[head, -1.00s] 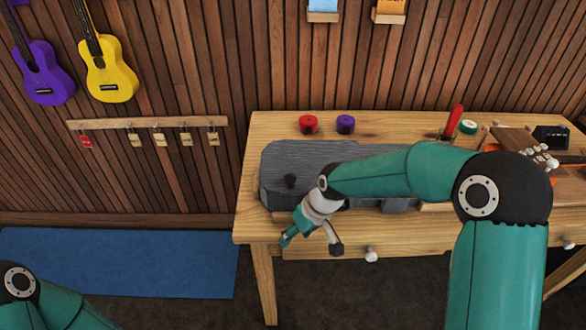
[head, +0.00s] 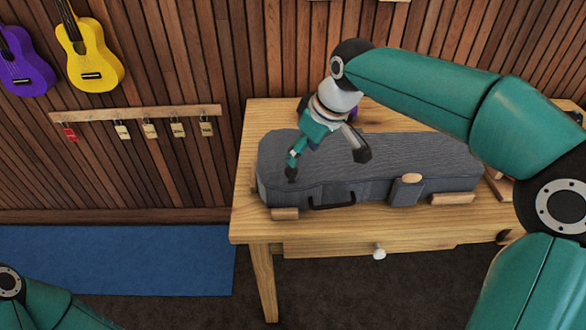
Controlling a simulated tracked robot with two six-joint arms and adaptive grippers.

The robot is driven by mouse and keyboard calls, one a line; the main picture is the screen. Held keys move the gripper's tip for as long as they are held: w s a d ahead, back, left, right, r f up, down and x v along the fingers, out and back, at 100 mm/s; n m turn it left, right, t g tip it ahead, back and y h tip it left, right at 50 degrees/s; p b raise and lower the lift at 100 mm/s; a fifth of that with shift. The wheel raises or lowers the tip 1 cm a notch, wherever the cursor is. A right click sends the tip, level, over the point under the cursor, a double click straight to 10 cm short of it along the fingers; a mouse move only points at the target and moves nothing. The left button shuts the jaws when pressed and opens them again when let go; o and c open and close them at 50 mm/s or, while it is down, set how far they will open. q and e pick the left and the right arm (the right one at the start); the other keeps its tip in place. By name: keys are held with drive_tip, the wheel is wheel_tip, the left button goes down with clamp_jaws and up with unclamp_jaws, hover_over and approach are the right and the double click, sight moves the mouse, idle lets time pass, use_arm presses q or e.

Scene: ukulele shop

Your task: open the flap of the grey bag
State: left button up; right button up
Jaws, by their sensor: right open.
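The grey bag (head: 440,152), shaped like a ukulele case, lies on the wooden table with a dark handle (head: 332,203) on its front side. A grey flap (head: 406,194) with a pale wooden toggle (head: 411,178) lies down over its front edge. A small dark knob (head: 291,176) shows at the bag's left end. My right gripper (head: 327,158) is open and empty over the bag's left part, well left of the flap. Its left finger overlaps the knob in view; I cannot tell if they touch. My left gripper is out of view; only part of that arm shows at lower left.
Wooden blocks (head: 453,198) sit along the bag's front. A drawer knob (head: 379,252) sticks out of the table front. A key rack (head: 140,113) and ukuleles (head: 90,55) hang on the wall. My right arm hides the table's back right. A blue mat (head: 120,260) lies on the floor.

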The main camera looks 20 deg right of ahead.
sight(292, 170)
drive_tip(key=x, duration=0.8)
drive_tip(key=shift+f, duration=0.2)
clamp_jaws()
